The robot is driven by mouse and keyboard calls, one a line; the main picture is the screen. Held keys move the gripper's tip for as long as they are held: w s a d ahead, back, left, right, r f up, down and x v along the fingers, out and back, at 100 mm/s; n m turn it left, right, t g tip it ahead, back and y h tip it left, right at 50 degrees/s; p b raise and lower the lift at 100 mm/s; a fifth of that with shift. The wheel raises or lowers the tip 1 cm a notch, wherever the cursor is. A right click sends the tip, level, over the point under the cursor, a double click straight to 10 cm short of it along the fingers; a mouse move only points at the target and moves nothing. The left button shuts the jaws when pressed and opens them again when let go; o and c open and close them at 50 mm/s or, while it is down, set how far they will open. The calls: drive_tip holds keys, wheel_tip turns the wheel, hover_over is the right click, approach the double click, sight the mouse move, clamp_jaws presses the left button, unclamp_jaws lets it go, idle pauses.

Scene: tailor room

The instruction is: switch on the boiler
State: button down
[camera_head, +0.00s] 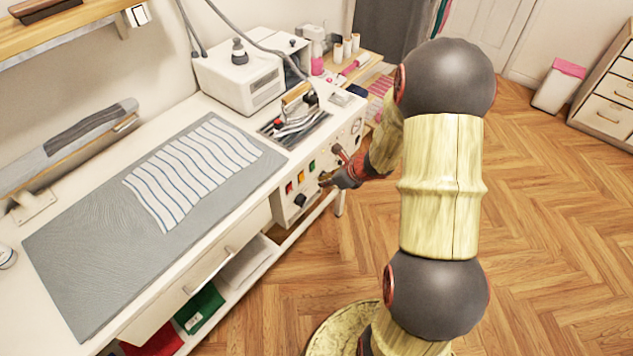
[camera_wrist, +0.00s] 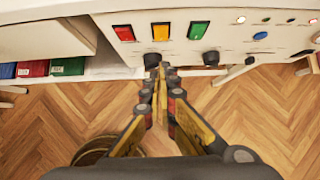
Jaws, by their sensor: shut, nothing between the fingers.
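The control panel (camera_head: 285,211) is on the front of the white ironing table. It also shows in the wrist view (camera_wrist: 180,18), with a red switch (camera_wrist: 124,33), an orange switch (camera_wrist: 160,32) and a green switch (camera_wrist: 198,31) in a row. No labels are legible. A white box-shaped unit (camera_head: 226,78) with a black knob on top, possibly the boiler, stands at the table's back. My gripper (camera_wrist: 161,72) is shut and empty, in front of the panel, below the orange switch in the wrist view. Its tips overlap a black knob (camera_wrist: 152,60); contact cannot be told.
Another black knob (camera_wrist: 211,58) sticks out right of the fingertips. A blue button (camera_wrist: 260,36) and small lamps are farther right. The iron (camera_head: 296,121) rests on the table top beside a grey pad (camera_head: 75,260) with striped cloth.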

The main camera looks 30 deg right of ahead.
sight(302, 177)
drive_tip(key=shift+p+v, duration=0.65)
drive_tip(key=shift+v, duration=1.95)
drive_tip(key=shift+s+f+p, duration=0.35)
drive_tip(key=shift+f+p, duration=0.1)
drive_tip(key=shift+f, duration=0.2)
drive_tip(key=w+r+b+x, duration=0.1)
drive_tip(key=b+x, duration=0.3)
drive_tip(key=x, duration=0.8)
drive_tip(key=shift+w+a, duration=0.4)
drive_tip(key=shift+w, duration=0.4)
